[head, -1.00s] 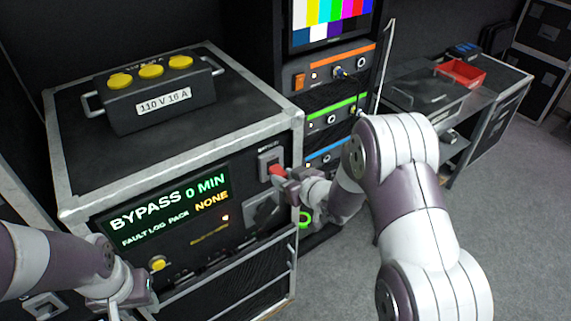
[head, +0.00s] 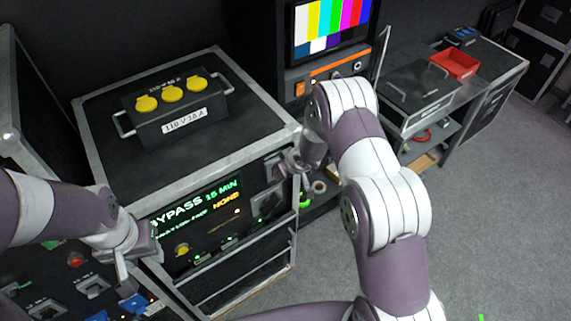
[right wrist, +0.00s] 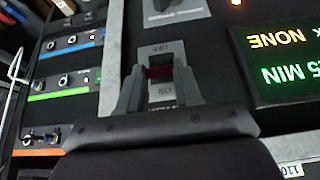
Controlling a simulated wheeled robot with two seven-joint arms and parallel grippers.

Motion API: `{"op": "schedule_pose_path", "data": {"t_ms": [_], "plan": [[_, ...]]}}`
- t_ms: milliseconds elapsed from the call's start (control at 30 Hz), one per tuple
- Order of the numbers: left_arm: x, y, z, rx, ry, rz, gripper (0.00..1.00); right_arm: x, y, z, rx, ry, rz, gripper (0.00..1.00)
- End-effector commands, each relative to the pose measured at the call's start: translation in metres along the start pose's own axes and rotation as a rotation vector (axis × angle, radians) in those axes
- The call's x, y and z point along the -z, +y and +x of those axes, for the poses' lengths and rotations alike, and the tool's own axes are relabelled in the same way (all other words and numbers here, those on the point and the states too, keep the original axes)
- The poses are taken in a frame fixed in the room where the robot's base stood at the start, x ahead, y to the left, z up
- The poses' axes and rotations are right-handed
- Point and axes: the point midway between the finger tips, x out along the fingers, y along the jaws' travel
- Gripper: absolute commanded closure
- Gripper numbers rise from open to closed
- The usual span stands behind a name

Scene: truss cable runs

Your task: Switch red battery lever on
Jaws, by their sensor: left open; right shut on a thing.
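The red battery lever (right wrist: 160,71) sits between the fingers of my right gripper (right wrist: 158,84) in the right wrist view. Its plate carries the words OFF and ON, and the picture is upside down there. My right gripper (head: 287,167) is shut on the lever at the cabinet's front and hides the lever in the head view. My left gripper (head: 138,264) is open and empty, in front of the cabinet's left side.
A black box (head: 168,123) with yellow caps stands on the cabinet top (head: 235,130). A rack with an orange-striped unit (head: 335,68) stands behind my right arm. A bench with a red tray (head: 453,64) is at the right. The grey floor at right is clear.

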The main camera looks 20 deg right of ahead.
Motion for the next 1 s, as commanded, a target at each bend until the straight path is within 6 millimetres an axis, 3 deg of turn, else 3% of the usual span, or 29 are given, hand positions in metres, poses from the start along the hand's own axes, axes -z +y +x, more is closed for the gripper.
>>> {"op": "schedule_pose_path", "data": {"t_ms": [467,500,533,867,1000], "plan": [[0.0,0.0,-0.004,0.0,0.0,0.0,0.57,0.002,0.0,0.0,-0.001,-0.008,0.001,0.97],[0.0,0.0,-0.004,0.0,0.0,0.0,0.57,0.002,0.0,0.0,-0.001,-0.008,0.001,0.53],[0.0,0.0,-0.004,0.0,0.0,0.0,0.57,0.002,0.0,0.0,0.0,-0.008,0.001,0.43],[0.0,0.0,-0.003,0.0,0.0,0.0,0.57,0.002,0.0,-0.002,0.0,-0.009,0.0,0.4],[0.0,0.0,0.0,0.0,0.0,0.0,0.57,0.003,0.001,-0.021,-0.001,-0.006,-0.001,0.4]]}}
